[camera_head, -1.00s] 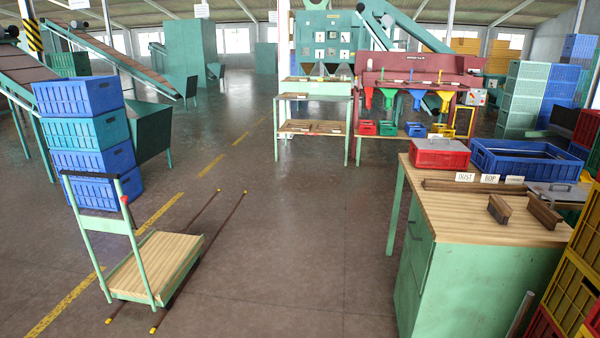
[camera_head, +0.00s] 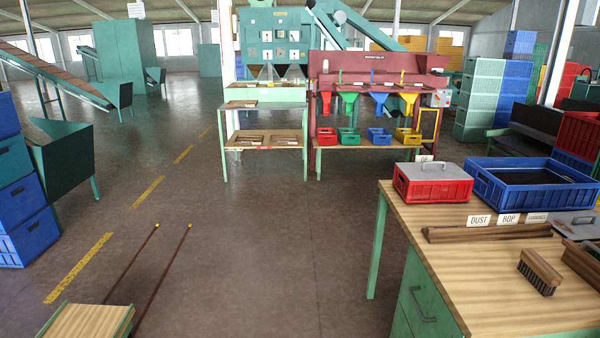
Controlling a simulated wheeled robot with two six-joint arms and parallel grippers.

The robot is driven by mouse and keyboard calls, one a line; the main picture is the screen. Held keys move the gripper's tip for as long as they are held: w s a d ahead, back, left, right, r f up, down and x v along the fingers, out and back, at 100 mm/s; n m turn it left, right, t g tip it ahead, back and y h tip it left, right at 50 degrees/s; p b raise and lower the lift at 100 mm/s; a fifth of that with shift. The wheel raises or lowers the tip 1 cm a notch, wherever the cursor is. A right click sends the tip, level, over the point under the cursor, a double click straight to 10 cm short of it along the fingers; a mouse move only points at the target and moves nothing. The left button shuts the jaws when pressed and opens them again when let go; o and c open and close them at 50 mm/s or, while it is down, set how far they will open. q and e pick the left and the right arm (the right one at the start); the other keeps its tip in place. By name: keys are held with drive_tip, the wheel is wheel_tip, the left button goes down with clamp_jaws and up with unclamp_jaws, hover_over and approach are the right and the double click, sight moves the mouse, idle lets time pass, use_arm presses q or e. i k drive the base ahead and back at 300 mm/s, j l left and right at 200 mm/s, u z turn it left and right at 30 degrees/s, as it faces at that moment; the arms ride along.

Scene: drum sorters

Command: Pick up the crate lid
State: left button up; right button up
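A red crate (camera_head: 432,188) stands on the wooden-topped bench at the right. A grey flat lid (camera_head: 436,169) with a handle on top lies over it. Another grey plate with a handle (camera_head: 571,223) lies further right on the same bench, partly cut off by the frame edge; I cannot tell if it is also a crate lid. Neither of my grippers is in view.
The bench (camera_head: 405,227) also bears a blue crate (camera_head: 530,185), label cards, dark wooden bars (camera_head: 490,233) and a brush (camera_head: 540,271). A cart (camera_head: 88,321) stands low at left, with rails beyond. Blue crates (camera_head: 30,236) are stacked far left. The middle floor is clear.

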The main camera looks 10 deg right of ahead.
sight(428, 170)
drive_tip(key=i+z, duration=0.1)
drive_tip(key=i, duration=0.7)
drive_tip(key=i+j+z, duration=0.1)
drive_tip(key=i, duration=0.75)
